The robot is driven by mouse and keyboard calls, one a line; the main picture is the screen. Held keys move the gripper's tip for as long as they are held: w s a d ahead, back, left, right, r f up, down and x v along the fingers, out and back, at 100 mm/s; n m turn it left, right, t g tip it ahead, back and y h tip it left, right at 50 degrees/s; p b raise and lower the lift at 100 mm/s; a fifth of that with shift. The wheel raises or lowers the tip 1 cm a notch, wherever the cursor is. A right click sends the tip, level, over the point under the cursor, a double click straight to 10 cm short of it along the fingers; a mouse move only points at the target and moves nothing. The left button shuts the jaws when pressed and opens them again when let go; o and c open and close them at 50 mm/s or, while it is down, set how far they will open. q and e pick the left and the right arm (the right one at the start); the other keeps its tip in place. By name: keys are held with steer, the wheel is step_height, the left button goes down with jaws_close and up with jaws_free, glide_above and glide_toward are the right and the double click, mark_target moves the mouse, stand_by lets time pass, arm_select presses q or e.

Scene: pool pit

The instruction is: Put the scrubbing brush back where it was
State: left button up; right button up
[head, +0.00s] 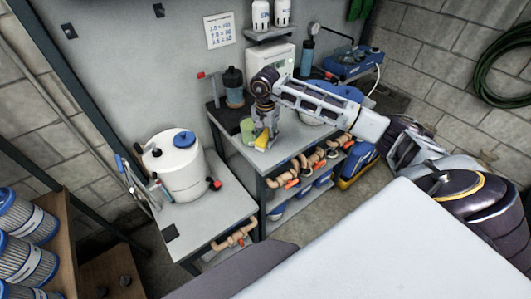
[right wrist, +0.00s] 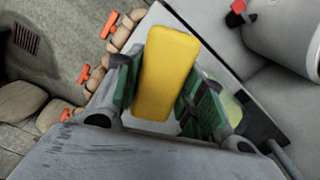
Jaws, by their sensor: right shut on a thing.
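My right gripper (head: 264,132) is above the front edge of the higher grey bench (head: 238,148), its arm coming in from the right. It is shut on a yellow block-like thing, which appears to be the scrubbing brush (head: 262,141). In the right wrist view the yellow brush (right wrist: 168,68) sits between the two green-padded fingers (right wrist: 163,100). No bristles can be made out. I cannot tell whether the brush touches the bench. My left gripper is not in view.
A green container (head: 247,129) stands close beside the gripper. A dark filter housing (head: 234,88) is behind it. A white tank with a blue cap (head: 182,165) stands on the lower bench at left. Pipes with orange handles (head: 310,160) fill the shelf below.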

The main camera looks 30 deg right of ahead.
mark_target(266, 135)
steer(key=shift+f+p, duration=0.35)
steer(key=shift+f, duration=1.85)
steer(key=shift+f+p, duration=0.45)
steer(key=shift+f, duration=1.4)
steer(key=shift+f, duration=0.2)
steer(key=o, duration=1)
steer(key=shift+o, duration=0.2)
steer(key=shift+r, duration=0.25)
steer(key=shift+r+b, duration=1.35)
steer(key=shift+r, duration=4.6)
